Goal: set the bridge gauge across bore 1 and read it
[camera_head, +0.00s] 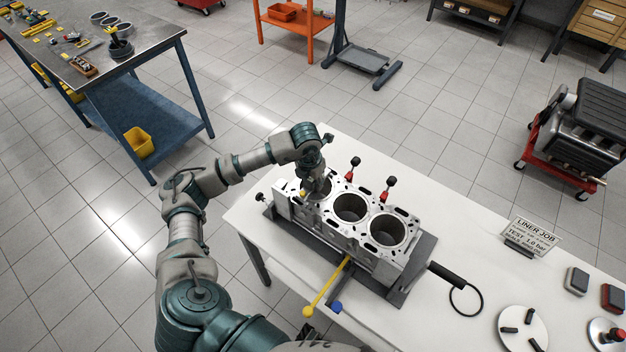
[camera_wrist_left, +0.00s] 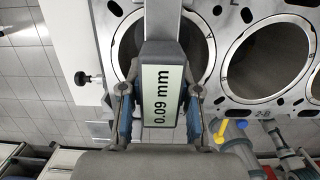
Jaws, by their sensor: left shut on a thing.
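The engine block (camera_head: 369,251) lies on the white bench with three bores in a row. My left gripper (camera_head: 316,190) points down over the leftmost bore, which it partly hides. In the left wrist view the gripper (camera_wrist_left: 160,120) is shut on the bridge gauge (camera_wrist_left: 163,92), a grey body whose pale display reads 0.09 mm. The gauge lies across the view of that bore, whose bright liner rim (camera_wrist_left: 206,50) shows on both sides. I cannot tell whether the gauge touches the deck. The middle bore (camera_head: 351,207) and right bore (camera_head: 388,230) are open. My right gripper is not in view.
Two red clamps with black knobs (camera_head: 390,182) stand behind the block. A yellow-handled bar (camera_head: 328,287) and a black-handled ring tool (camera_head: 447,275) are in front and right. A LINER JOB sign (camera_head: 530,236) and a white disc (camera_head: 522,328) stand farther right.

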